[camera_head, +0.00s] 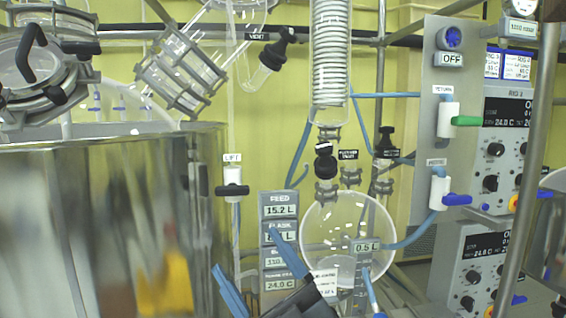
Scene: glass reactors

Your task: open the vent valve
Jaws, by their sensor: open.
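The vent valve (277,52) is at the top middle, next to a small black label reading VENT (257,37). It has a black knob on a slanted glass neck, left of the coiled condenser. My gripper (244,249) is at the bottom middle, with two blue fingers spread apart and nothing visible between them. It is well below the vent valve in the picture and apart from it. The fingers cover part of the grey readout panel. Whether the valve is open or shut is unclear.
A large shiny vessel (110,220) fills the left side. A glass coil condenser (330,55) stands right of the valve, above a round flask (340,225). A LIFT valve (233,189) sits between vessel and flask. Blue hoses and control boxes (503,150) crowd the right.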

